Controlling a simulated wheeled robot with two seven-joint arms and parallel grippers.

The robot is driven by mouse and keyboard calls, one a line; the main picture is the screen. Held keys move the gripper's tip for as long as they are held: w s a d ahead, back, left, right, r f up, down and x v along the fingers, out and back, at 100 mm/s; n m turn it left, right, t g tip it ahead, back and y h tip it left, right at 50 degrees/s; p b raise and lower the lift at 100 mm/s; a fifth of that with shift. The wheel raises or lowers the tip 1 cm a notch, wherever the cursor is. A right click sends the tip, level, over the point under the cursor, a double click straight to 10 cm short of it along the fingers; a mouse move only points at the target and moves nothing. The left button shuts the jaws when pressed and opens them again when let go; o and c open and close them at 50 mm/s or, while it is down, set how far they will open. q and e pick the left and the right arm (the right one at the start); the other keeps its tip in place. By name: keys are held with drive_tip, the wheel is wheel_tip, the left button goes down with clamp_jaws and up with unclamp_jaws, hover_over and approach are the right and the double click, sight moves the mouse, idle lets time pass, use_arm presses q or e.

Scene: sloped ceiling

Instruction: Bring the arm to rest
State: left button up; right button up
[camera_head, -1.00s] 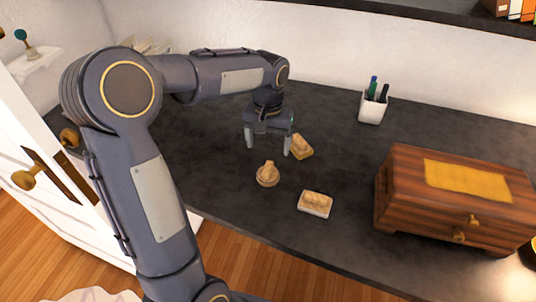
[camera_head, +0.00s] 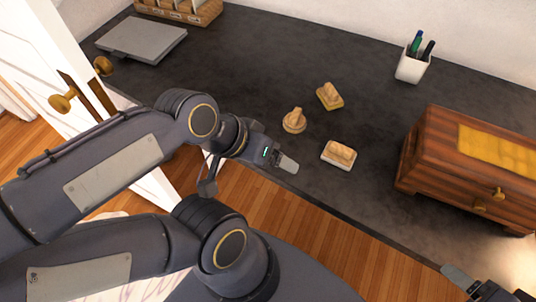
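My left gripper (camera_head: 286,162) is over the front edge of the dark desk (camera_head: 250,60), to the left of and below the small wooden pieces. Its fingers are seen side-on, so the gap between them cannot be judged. No object shows at its tip. My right gripper (camera_head: 456,277) shows only partly at the bottom right corner, with a grey finger visible. Three small wooden, stamp-like pieces stand on the desk: a round one (camera_head: 294,121), a yellow-edged one (camera_head: 330,96) and a pale-edged one (camera_head: 339,153). My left gripper is apart from all three.
A wooden chest (camera_head: 440,150) stands on the right of the desk. A white pen cup (camera_head: 411,70) is behind it. A grey flat case (camera_head: 142,40) and a wooden organizer (camera_head: 180,10) are at the back left. A white door (camera_head: 90,50) is at the left.

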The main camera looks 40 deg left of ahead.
drive_tip(key=shift+r+p, duration=1.2)
idle(0.3)
